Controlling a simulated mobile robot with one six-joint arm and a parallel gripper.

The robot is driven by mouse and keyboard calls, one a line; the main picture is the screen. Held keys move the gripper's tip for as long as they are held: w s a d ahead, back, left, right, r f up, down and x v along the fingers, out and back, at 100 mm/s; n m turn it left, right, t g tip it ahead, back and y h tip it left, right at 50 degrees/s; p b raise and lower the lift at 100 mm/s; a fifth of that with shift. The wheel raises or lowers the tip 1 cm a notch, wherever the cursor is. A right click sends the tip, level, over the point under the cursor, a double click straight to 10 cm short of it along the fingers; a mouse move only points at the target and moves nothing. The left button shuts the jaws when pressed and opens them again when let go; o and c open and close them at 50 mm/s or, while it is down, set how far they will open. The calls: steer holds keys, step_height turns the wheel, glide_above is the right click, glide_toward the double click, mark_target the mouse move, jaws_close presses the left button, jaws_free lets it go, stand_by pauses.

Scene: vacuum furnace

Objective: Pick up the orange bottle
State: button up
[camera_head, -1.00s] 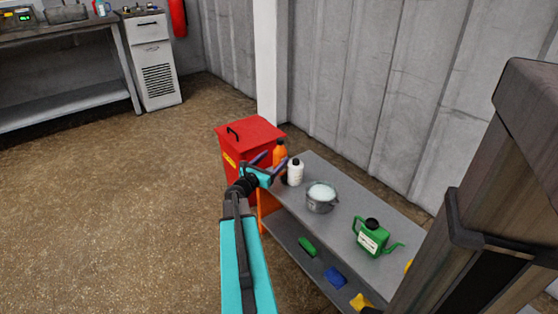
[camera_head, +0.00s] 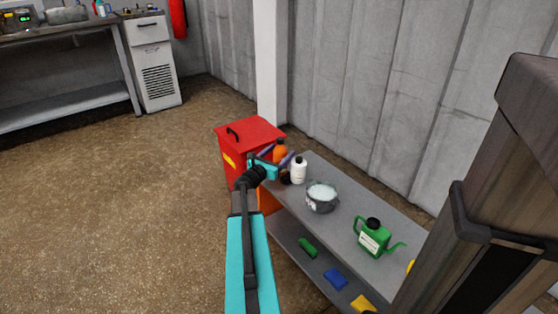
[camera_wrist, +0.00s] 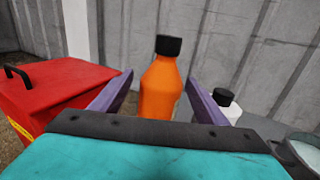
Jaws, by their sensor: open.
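The orange bottle (camera_wrist: 160,91) with a black cap stands upright in the wrist view, centred between the two purple fingers of my gripper (camera_wrist: 160,95). The fingers are open, one on each side of it, with gaps showing. I cannot tell how far the bottle sits between the fingertips in depth. In the head view the orange bottle (camera_head: 280,148) is at the far left end of the grey shelf, partly hidden by my gripper (camera_head: 275,157). Its lower part is hidden by my gripper in both views.
A white bottle (camera_head: 299,170) with a black cap stands just right of my gripper. A red bin (camera_head: 240,140) is close on the left. A metal bucket (camera_head: 321,203) and a green can (camera_head: 373,239) stand farther along the shelf (camera_head: 345,215). A wall is behind.

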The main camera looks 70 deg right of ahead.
steer(key=c, duration=1.5)
steer(key=shift+o, duration=0.2)
steer(key=shift+r, duration=0.15)
step_height(320, 180, up, 28)
steer(key=p, duration=0.8)
steer(key=shift+p, duration=0.3)
